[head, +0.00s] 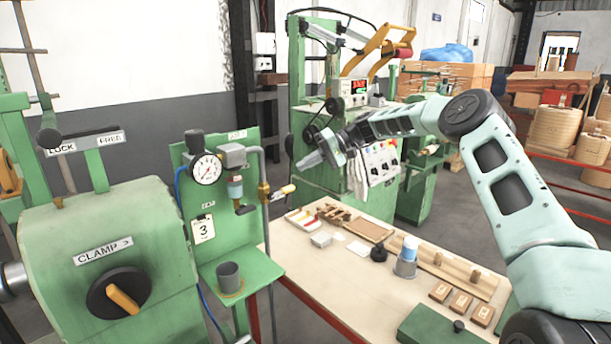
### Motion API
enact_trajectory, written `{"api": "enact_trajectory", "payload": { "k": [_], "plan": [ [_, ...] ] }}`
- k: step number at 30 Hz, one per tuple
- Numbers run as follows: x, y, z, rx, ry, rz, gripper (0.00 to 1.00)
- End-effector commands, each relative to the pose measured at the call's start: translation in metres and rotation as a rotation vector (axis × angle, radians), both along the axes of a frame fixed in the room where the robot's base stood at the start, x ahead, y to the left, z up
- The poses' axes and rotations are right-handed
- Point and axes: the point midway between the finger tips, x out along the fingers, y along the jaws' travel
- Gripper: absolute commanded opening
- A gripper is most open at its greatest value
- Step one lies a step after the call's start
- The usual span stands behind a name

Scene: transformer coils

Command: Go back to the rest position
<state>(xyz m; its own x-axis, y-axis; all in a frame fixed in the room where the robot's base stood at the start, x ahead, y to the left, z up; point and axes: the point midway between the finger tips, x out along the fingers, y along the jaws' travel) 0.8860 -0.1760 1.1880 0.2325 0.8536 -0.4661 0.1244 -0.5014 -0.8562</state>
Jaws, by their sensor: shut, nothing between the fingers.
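My gripper (309,161) is at the end of my pale green arm, which reaches in from the right side of the head view. It is in the air above the far left part of the workbench and points left and slightly down. Its fingers look shut and nothing shows between them. It is apart from the bench and from the machine panel to its left.
A green clamp machine (110,240) with a dial stands at left. A gauge panel (215,190) has a grey cup (229,277) on its shelf. The workbench (345,290) holds a blue-topped cylinder (407,256), wooden blocks (460,304) and a green box (440,328).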

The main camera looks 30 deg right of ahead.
Motion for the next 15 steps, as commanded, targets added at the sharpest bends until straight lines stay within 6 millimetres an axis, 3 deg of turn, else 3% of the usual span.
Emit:
{"api": "enact_trajectory", "payload": {
  "k": [7,15],
  "plan": [
    [-0.011,-0.047,0.014,0.0,-0.001,0.0,0.0],
    [-0.017,-0.069,0.026,0.0,0.0,0.002,0.0]
  ]
}}
